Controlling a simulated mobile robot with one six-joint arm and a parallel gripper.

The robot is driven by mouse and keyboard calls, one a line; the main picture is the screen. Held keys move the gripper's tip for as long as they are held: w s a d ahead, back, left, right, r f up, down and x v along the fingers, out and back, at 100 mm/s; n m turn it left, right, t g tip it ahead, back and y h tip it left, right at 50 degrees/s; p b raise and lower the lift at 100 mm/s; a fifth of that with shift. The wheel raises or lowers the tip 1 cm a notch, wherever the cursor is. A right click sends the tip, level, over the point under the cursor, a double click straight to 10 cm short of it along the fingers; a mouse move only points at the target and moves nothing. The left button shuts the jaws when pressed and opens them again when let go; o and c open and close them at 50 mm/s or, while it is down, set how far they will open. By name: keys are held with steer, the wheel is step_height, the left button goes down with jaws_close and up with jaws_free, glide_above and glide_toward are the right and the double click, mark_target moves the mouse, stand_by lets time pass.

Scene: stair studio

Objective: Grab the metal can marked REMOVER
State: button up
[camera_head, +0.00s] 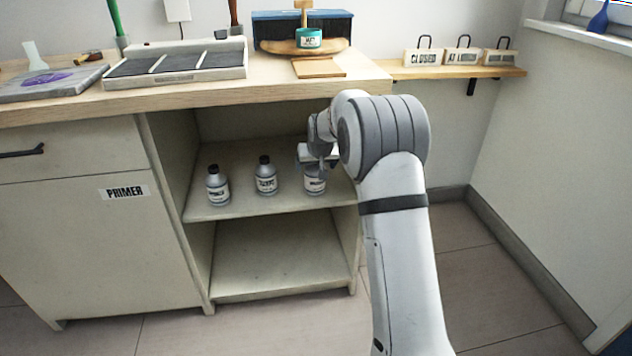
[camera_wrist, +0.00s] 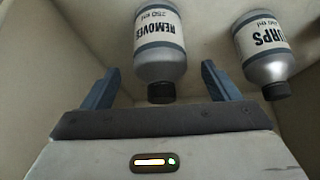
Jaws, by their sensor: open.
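The grey metal can marked REMOVER (camera_wrist: 160,58) hangs upside down in the wrist view, with its dark cap toward my gripper. I take it to be the rightmost can (camera_head: 315,185) on the cupboard's shelf in the head view, where my gripper partly covers it and its label is too small to read. My gripper (camera_wrist: 160,72) is open, with one finger on each side of the can's capped end in the picture. Nothing is held. In the head view my gripper (camera_head: 318,158) is in front of and above that can.
A can marked TURPS (camera_wrist: 265,55) stands beside it, the middle can (camera_head: 266,178) in the head view. Another can (camera_head: 217,187) stands farther left. The shelf (camera_head: 245,207) sits under the worktop (camera_head: 200,92). The lower compartment (camera_head: 280,262) is empty.

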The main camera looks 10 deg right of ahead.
mark_target(316, 167)
steer(key=b+x, duration=0.1)
steer(key=x, duration=0.2)
steer(key=shift+f, duration=0.15)
steer(key=shift+c, duration=0.2)
steer(key=c, duration=1.2)
steer(key=shift+c, duration=0.2)
